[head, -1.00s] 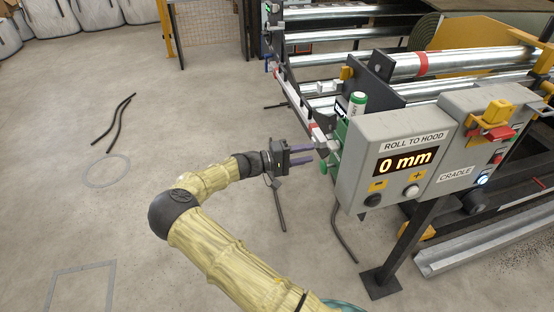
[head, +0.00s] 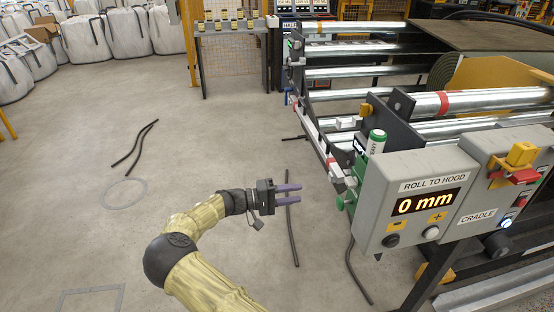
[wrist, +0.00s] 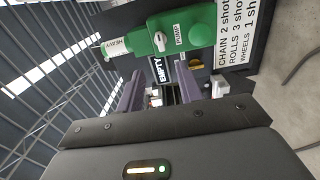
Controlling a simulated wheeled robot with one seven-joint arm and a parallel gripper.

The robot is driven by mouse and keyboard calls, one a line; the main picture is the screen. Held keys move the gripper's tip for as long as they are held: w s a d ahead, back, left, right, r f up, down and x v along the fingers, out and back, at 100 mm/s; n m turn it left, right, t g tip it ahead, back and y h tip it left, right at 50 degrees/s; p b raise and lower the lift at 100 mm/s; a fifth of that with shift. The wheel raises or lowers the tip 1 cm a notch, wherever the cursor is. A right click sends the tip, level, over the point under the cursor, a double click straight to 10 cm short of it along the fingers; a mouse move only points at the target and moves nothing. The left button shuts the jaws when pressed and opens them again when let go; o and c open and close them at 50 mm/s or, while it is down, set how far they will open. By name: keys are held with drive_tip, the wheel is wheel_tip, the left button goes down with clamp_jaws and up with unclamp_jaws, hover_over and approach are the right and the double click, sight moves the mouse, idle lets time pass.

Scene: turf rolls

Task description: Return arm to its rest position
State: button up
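My gripper (head: 301,194) is at the end of my yellow-sleeved arm, in the middle of the head view. Its two purple fingers point right, toward the machine, and stand apart with nothing between them. A gap of floor shows between the fingertips and the green pump fitting (head: 351,183) on the machine's near corner. In the wrist view the fingers (wrist: 173,92) are spread, with the green pump body (wrist: 185,32) beyond them, marked "PUMP". My arm is bent and clear of the machine in the head view.
The control box (head: 420,205) reads "ROLL TO HOOD 0 mm" and stands right of my gripper. Machine rollers (head: 365,70) extend behind it. Dark strips (head: 135,148) lie on the floor. White bulk bags (head: 87,40) stand far back left. The left floor is mostly open.

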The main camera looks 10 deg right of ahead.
drive_tip(key=shift+d, duration=0.1)
drive_tip(key=s+d+f+g+y, duration=0.3)
drive_tip(key=s+d+y, duration=0.1)
drive_tip(key=d, duration=0.2)
drive_tip(key=s+f+m+y, duration=0.1)
drive_tip(key=s+y, duration=0.8)
drive_tip(key=s, duration=0.3)
drive_tip(key=s+a+r+t+y, duration=0.55)
drive_tip(key=s+r, duration=0.25)
drive_tip(key=s, duration=0.2)
wheel_tip(320, 180, up, 19)
drive_tip(key=p, duration=1.9)
drive_tip(key=shift+w+a+f+n, duration=0.15)
drive_tip(key=shift+w+a+n, duration=0.1)
drive_tip(key=shift+a+n, duration=0.15)
drive_tip(key=shift+g+h, duration=0.25)
